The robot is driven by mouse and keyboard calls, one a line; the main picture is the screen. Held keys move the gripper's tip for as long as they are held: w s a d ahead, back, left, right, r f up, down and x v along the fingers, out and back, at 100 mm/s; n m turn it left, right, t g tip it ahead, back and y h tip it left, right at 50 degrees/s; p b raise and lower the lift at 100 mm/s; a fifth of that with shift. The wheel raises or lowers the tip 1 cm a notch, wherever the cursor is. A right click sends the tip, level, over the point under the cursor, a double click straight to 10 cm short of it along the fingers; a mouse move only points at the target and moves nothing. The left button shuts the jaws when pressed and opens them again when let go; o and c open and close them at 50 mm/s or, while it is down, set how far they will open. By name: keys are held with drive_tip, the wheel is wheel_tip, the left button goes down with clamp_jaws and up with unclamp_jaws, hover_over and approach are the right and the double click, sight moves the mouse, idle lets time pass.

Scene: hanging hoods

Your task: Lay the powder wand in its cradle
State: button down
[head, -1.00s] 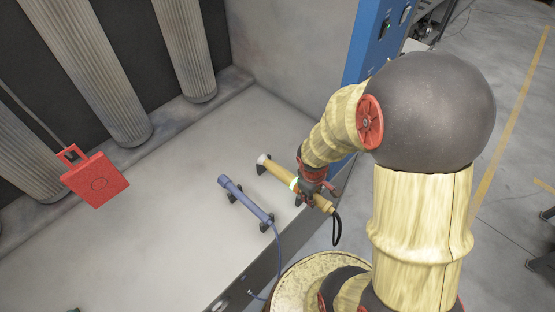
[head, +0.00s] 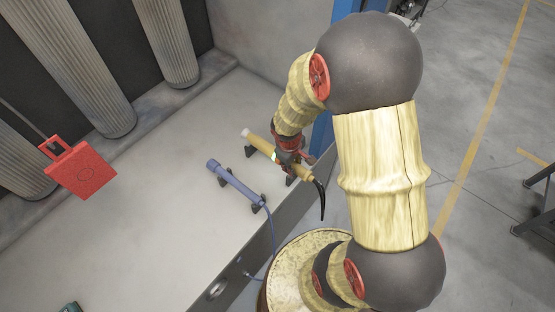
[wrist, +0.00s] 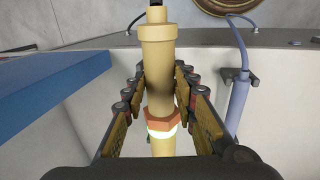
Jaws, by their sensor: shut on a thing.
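The powder wand, a yellow tube (head: 261,144) with a pale tip and a black hose at its near end, is in my gripper (head: 284,164). The fingers lie on both sides of it, shut on it. In the wrist view the wand (wrist: 159,65) runs lengthwise between the fingers (wrist: 160,85), with an orange collar and a glowing ring. A cradle of dark brackets (head: 250,152) stands below the wand, with a second bracket (head: 291,181) nearer the edge. The wand is over and roughly in line with them. I cannot tell whether it touches them.
A blue wand (head: 236,186) rests in its own brackets to the left, close by; it also shows in the wrist view (wrist: 237,105). A red box (head: 80,168) hangs at the left. Ribbed filters (head: 165,40) line the back. A blue panel (head: 322,132) stands at the right.

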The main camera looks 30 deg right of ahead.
drive_tip(key=w+f, duration=0.6)
drive_tip(key=f, duration=0.1)
drive_tip(key=w+f+b, duration=0.1)
drive_tip(key=w+f, duration=0.2)
drive_tip(key=shift+w+d+f, duration=0.1)
drive_tip(key=shift+d+f, duration=0.1)
drive_tip(key=c, duration=1.4)
unclamp_jaws()
drive_tip(key=shift+f, duration=0.15)
